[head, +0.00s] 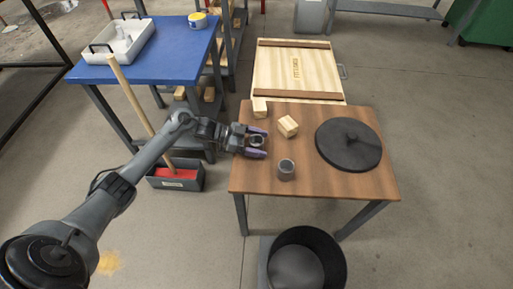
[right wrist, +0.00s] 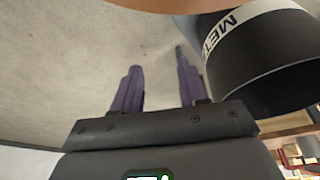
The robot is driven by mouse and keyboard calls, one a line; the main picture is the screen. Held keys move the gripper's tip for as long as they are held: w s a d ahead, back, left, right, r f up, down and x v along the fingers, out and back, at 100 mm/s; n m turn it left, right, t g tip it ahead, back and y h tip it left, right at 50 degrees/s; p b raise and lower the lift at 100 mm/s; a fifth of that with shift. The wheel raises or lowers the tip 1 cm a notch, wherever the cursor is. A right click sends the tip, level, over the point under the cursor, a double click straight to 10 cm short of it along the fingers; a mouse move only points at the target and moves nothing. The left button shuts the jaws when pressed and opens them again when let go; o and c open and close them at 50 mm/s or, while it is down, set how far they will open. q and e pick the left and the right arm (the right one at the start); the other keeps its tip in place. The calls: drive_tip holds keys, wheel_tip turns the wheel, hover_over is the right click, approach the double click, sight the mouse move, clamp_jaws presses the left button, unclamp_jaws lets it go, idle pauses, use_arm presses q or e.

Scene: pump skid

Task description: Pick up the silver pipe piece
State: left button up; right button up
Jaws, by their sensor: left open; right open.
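My left gripper (head: 257,142) is over the left part of the brown wooden table (head: 310,190), its purple fingers open and pointing right. A small silvery, ring-like piece (head: 257,141), which looks like the silver pipe piece, shows between the fingers; I cannot tell whether they touch it. A short grey cylinder (head: 286,170) with an open top stands to the right and nearer the front edge. My right gripper (right wrist: 158,80) shows only in the right wrist view, open and empty, with bare floor behind its fingers.
Two wooden blocks (head: 288,126) (head: 260,107) and a round black lid (head: 349,145) are on the table. A black bin (head: 335,262) stands on the floor in front; a labelled black bin (right wrist: 270,55) is beside my right gripper. A wooden crate (head: 297,70) lies behind.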

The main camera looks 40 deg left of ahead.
use_arm(q)
drive_tip(key=shift+w+d+f, duration=0.1)
drive_tip(key=shift+w+d, duration=0.2)
drive_tip(key=shift+d, duration=0.1)
drive_tip(key=shift+a, duration=0.1)
drive_tip(key=shift+c, duration=0.7)
drive_tip(key=c, duration=1)
drive_tip(key=shift+o, duration=0.2)
drive_tip(key=shift+r, duration=0.2)
